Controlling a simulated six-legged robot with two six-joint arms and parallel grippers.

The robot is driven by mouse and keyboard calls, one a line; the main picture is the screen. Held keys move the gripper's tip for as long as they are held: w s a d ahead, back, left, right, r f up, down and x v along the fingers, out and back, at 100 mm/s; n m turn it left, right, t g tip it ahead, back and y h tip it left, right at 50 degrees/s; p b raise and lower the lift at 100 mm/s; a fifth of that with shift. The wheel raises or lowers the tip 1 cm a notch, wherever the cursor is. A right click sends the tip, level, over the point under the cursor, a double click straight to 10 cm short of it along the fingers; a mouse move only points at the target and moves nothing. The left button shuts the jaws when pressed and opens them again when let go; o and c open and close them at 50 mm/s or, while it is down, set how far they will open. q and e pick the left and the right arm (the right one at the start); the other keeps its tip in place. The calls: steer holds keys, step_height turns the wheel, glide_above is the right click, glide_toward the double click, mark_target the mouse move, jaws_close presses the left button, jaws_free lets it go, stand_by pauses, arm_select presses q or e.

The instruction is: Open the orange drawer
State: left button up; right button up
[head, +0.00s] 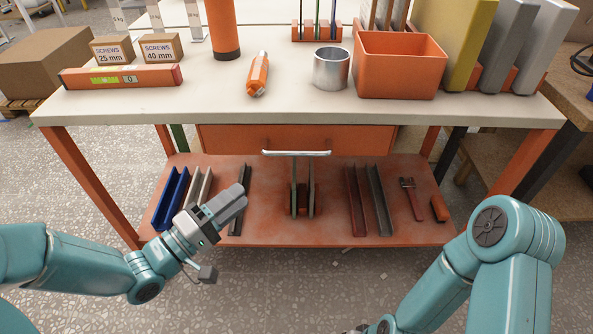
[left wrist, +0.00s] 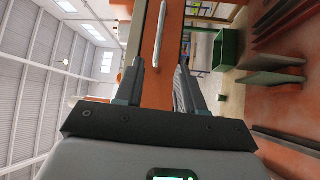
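The orange drawer (head: 235,138) sits under the white tabletop, and its front looks closed. A silver bar handle (head: 296,153) runs level across the drawer front. My left gripper (head: 238,197) is left of the handle and lower in the head view, apart from it. In the left wrist view my left gripper (left wrist: 162,50) is open and empty. The drawer front (left wrist: 156,92) and the handle (left wrist: 161,35) show between its fingers, with the handle upright in that picture. My right arm is at the lower right of the head view; its gripper is out of view.
The lower shelf (head: 270,230) carries metal channels and tools. Orange table legs (head: 95,185) stand at the sides. Floor in front is clear.

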mark_target(293, 151)
arm_select(q)
steer(key=b+x, duration=0.1)
steer(key=x, duration=1.5)
steer(key=shift+r+b, duration=0.1)
steer(key=shift+b, duration=0.3)
jaws_close()
